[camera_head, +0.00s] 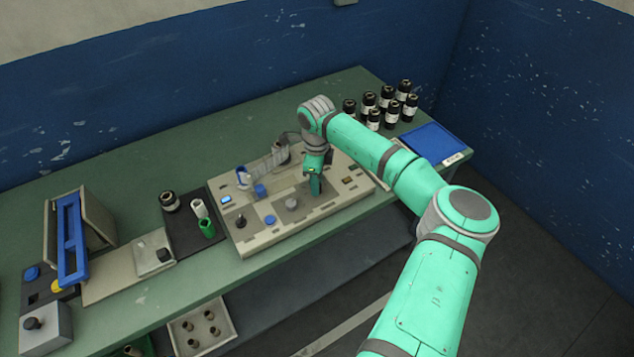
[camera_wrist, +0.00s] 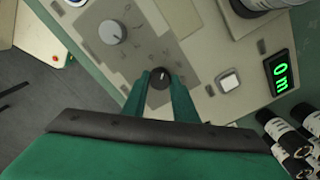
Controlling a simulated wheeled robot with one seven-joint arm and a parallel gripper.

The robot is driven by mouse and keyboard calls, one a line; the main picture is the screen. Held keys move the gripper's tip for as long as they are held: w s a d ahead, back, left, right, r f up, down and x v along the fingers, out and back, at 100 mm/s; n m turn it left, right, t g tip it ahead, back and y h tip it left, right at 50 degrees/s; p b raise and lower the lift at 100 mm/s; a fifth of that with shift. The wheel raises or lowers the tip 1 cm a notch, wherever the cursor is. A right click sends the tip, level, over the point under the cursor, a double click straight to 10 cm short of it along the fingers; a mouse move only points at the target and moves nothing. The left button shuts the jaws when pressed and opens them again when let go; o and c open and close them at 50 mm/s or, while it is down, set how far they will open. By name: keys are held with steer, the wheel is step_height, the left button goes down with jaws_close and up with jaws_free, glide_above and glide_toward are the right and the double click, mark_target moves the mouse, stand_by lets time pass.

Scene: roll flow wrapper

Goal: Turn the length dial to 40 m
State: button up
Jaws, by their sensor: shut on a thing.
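In the wrist view a small black dial (camera_wrist: 159,79) with a pale pointer line stands on the beige panel (camera_wrist: 205,65), with small pale marks around it. My gripper (camera_wrist: 160,85) is shut on this dial, one green finger on each side. The pointer line runs toward the upper edge of the picture; the mark it meets is too small to read. A display (camera_wrist: 280,75) to the right shows a green "0 m". In the head view my gripper (camera_head: 316,187) points down onto the right part of the machine panel (camera_head: 265,235) and hides the dial.
A grey knob (camera_wrist: 112,32) and a white square button (camera_wrist: 228,81) flank the dial. Black rolls with white labels (camera_head: 374,119) and a blue tray (camera_head: 432,143) stand to the right.

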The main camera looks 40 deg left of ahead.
steer(key=m, duration=0.3)
steer(key=shift+m, duration=0.3)
steer(key=m, duration=0.4)
steer(key=shift+m, duration=0.3)
steer(key=m, duration=0.3)
steer(key=shift+m, duration=2.2)
steer(key=shift+a, duration=0.1)
steer(key=o, duration=1)
steer(key=shift+o, duration=0.2)
